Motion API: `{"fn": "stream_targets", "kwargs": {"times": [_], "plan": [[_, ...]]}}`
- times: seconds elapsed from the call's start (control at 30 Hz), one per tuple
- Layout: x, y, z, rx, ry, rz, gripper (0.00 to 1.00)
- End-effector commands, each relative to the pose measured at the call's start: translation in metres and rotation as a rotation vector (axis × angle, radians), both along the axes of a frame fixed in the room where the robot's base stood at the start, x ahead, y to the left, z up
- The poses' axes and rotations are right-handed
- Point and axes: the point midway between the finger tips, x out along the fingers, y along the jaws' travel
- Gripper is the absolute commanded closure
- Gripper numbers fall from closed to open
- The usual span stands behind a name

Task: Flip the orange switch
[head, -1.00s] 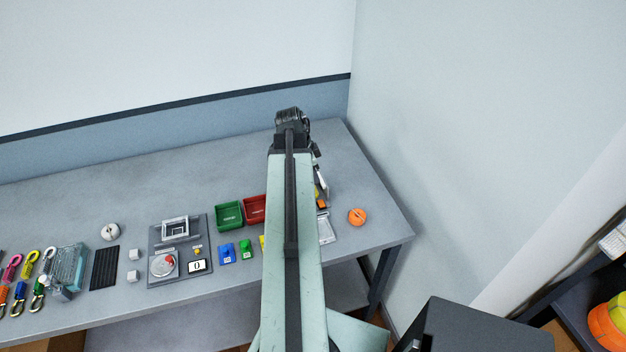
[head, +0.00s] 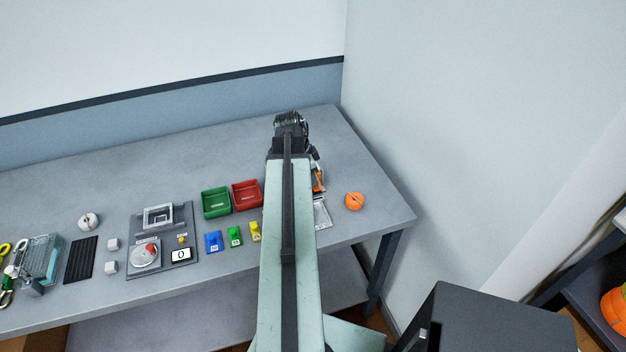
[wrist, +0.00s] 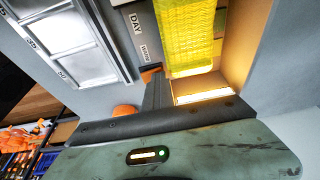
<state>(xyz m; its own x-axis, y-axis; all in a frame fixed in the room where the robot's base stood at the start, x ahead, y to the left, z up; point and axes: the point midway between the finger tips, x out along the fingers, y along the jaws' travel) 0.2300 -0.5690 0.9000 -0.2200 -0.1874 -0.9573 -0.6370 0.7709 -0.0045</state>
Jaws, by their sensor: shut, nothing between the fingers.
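A small orange switch (wrist: 150,71) shows in the wrist view at the edge of a grey panel (wrist: 143,22) lettered DAY and NIGHT. It is seen edge-on, so I cannot tell its position. A lit yellow mesh lamp (wrist: 188,35) stands beside the panel. In the head view, an orange and white thing (head: 319,182) shows past my arm's right side; the arm hides the rest. My gripper (head: 291,122) is at the arm's far end, shut and empty, over the back of the table. Its fingertips do not show clearly, and any contact with the switch cannot be seen.
An orange ball-like thing (head: 354,201) sits near the table's right edge. Green (head: 215,203) and red (head: 246,197) bins and a grey scale (head: 145,257) lie left of my arm. A wall bounds the table's right side. The back of the table (head: 170,155) is clear.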

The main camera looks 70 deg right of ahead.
Motion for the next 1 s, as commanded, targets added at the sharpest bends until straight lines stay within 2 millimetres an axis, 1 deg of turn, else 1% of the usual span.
{"fn": "stream_targets", "kwargs": {"times": [0.27,0.57,0.87,1.0], "plan": [[-0.001,0.003,-0.001,0.005,-0.004,-0.002,1.00],[-0.011,0.014,0.003,0.008,-0.002,-0.005,1.00],[-0.011,0.013,0.004,0.005,-0.002,-0.003,1.00],[-0.010,0.013,0.010,0.004,-0.003,-0.002,1.00]]}}
